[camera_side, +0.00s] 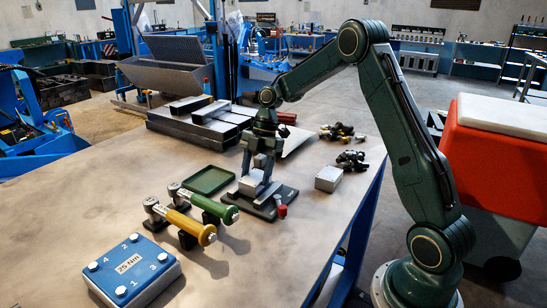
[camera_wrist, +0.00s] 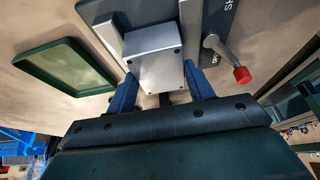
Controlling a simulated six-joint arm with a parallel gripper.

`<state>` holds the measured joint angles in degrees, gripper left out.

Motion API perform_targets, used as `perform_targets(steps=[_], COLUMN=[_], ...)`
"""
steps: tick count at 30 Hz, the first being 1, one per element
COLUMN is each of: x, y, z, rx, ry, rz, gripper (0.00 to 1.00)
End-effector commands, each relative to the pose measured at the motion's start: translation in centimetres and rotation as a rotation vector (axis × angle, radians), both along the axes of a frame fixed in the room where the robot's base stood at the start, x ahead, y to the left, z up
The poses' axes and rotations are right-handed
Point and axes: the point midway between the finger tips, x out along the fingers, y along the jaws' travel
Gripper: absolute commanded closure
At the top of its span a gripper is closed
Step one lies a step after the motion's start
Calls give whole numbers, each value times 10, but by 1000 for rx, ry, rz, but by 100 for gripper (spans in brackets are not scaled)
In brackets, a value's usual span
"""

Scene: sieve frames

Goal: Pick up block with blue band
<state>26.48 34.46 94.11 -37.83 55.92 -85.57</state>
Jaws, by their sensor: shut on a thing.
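A silver-grey block (camera_side: 252,185) sits at or just above the dark plate (camera_side: 285,196) of a small fixture; I cannot tell if they touch. My gripper (camera_side: 259,168) points down and is shut on this block. In the wrist view the block (camera_wrist: 155,58) shows between my two fingers (camera_wrist: 162,88), with small dark holes in its top face. No blue band shows on it in either view; sides behind the fingers are hidden. A second silver-grey block (camera_side: 328,178) lies on the table to the right, apart from my gripper. No band is visible on it either.
The fixture has a red-knobbed lever (camera_wrist: 242,75) beside the block. A green tray (camera_side: 208,180) lies left. Green (camera_side: 208,207) and yellow (camera_side: 185,222) tools and a blue "25 Nm" box (camera_side: 130,270) stand in front. Metal bars (camera_side: 205,120) lie behind; dark knobs (camera_side: 350,160) are at right.

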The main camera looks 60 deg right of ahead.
Motion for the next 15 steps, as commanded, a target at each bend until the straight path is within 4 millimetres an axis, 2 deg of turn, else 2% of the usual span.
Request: perform_targets(steps=[15], x=[0], y=[-1], z=[70], rx=[-3], ry=[-4], rz=[2], gripper=[86])
